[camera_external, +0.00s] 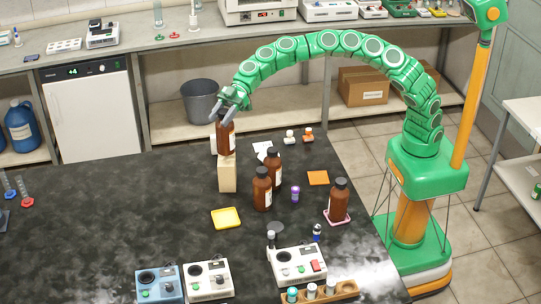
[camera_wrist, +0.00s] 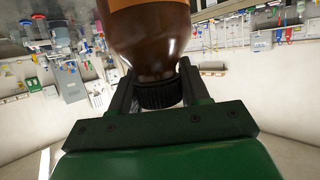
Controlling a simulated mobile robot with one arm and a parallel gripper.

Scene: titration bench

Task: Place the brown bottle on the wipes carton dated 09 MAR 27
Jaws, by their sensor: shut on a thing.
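My gripper (camera_external: 228,111) is shut on the black cap of a brown bottle (camera_external: 226,138) at the back left of the dark bench. In the wrist view, the fingers (camera_wrist: 158,95) hold the cap from both sides, and the brown body of the bottle (camera_wrist: 152,38) shows beyond it. The bottle is upright. Directly below it stands a tall beige carton (camera_external: 227,177). The bottle's base looks at or just above the carton's top; I cannot tell whether they touch. No date is readable on the carton. A white upright thing (camera_external: 213,141) shows just left of the bottle, partly hidden.
Other brown bottles stand right of the carton: two close together (camera_external: 262,190) (camera_external: 274,168) and one on a pink mat (camera_external: 338,201). A yellow tray (camera_external: 226,218) lies in front.

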